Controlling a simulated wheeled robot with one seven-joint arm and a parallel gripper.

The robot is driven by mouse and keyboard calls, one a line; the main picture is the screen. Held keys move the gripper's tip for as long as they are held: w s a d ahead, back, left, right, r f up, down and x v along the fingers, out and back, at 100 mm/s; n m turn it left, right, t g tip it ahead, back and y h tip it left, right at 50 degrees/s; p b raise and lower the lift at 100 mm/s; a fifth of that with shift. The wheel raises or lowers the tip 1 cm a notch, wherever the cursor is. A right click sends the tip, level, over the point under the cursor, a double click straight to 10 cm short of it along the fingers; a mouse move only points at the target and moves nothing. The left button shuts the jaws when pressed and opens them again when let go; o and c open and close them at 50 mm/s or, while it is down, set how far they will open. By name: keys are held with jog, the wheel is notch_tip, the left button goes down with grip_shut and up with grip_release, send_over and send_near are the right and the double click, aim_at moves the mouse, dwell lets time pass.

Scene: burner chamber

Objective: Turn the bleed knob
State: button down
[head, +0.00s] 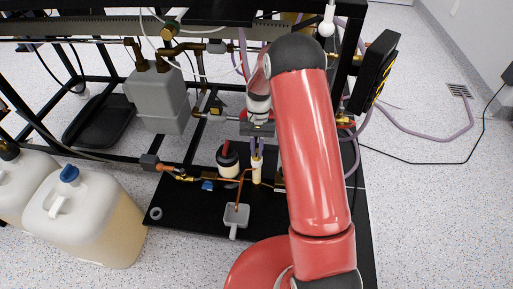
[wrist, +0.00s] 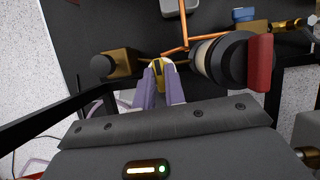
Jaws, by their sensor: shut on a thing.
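My gripper (head: 257,156) reaches down over the copper pipework on the black floor panel. In the wrist view its purple fingers (wrist: 161,76) with pale tips are closed around a small yellow-brass piece (wrist: 159,72), which seems to be the bleed knob. The fingers touch it from both sides and hide much of it. In the head view the brass piece (head: 257,178) shows only just below the fingertips. How far the knob is turned cannot be told.
A black and white cylinder with a red top (head: 228,155) stands close left of my gripper; its red handle shows in the wrist view (wrist: 260,62). A grey box (head: 236,215) sits in front. Large jugs (head: 85,215) stand left. Black frame bars surround the area.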

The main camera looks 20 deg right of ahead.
jog(key=shift+w+m, duration=0.1)
jog(key=shift+m, duration=0.3)
jog(key=c, duration=1.5)
grip_release()
jog(key=shift+o, duration=0.2)
jog(key=shift+r, duration=0.1)
jog(key=v, duration=0.7)
jog(key=shift+r, duration=0.35)
jog(key=shift+d, duration=0.1)
